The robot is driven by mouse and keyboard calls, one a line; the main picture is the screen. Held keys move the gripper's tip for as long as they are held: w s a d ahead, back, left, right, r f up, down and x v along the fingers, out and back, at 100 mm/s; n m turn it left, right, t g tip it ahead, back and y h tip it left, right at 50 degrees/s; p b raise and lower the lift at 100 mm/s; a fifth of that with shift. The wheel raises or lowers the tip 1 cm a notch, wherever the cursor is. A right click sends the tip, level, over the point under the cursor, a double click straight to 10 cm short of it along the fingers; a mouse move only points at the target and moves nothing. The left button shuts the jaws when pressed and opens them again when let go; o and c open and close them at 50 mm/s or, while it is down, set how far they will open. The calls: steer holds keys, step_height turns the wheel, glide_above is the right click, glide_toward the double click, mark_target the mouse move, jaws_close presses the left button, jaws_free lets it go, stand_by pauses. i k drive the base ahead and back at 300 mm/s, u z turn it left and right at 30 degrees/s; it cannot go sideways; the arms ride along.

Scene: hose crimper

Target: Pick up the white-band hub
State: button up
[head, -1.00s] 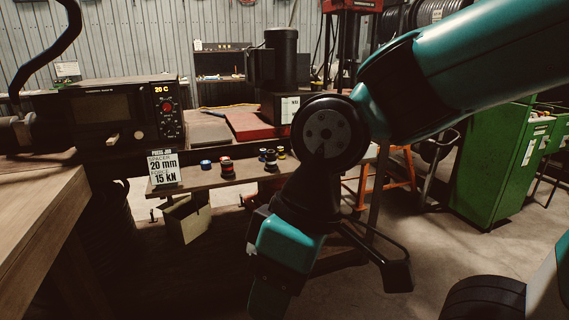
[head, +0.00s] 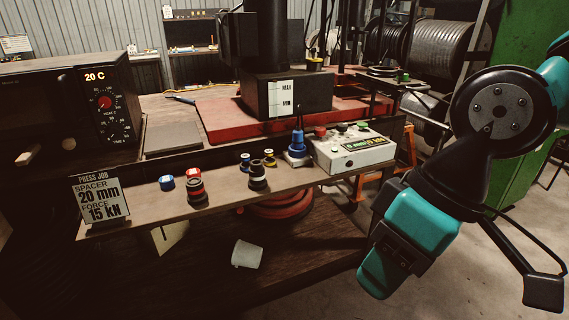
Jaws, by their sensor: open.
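Several small banded hubs stand on the narrow wooden shelf (head: 222,197). The dark hub (head: 258,178) in front of the blue and yellow ones seems to carry a pale band; it is too small to be sure. A blue-banded hub (head: 245,162) stands just behind it to the left, a yellow-banded hub (head: 269,158) behind it to the right. My arm is at the right, far from the hubs.
A control box (head: 350,150) and a blue-based device (head: 297,148) stand to the right. A white cup (head: 246,254) lies below.

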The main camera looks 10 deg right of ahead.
mark_target(257, 181)
steer(key=u, duration=0.1)
steer(key=i, duration=0.9)
steer(key=u, duration=0.4)
